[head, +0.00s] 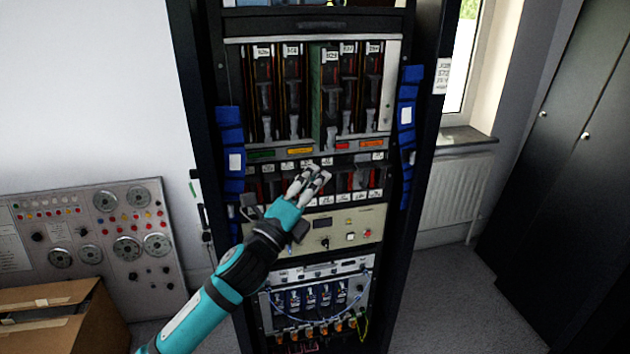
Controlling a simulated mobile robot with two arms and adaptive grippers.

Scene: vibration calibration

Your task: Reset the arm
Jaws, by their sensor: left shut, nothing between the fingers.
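My left arm, teal and black, reaches in from the bottom left of the head view. Its left gripper (318,174) is shut and empty. It is in front of the middle of a tall black equipment rack (402,215), over a row of dark modules with white labels. I cannot tell whether the fingertips touch the rack. The gripper hides part of that module row and the upper left of a beige panel (310,238) with a small display, knob and buttons. My right gripper is not in view.
A grey control panel (85,230) with dials stands at the left, behind a cardboard box (50,310). Blue straps (230,140) hang on the rack's sides. At the right are a radiator (455,190), a window and a dark cabinet (560,180). Bare floor shows right of the rack.

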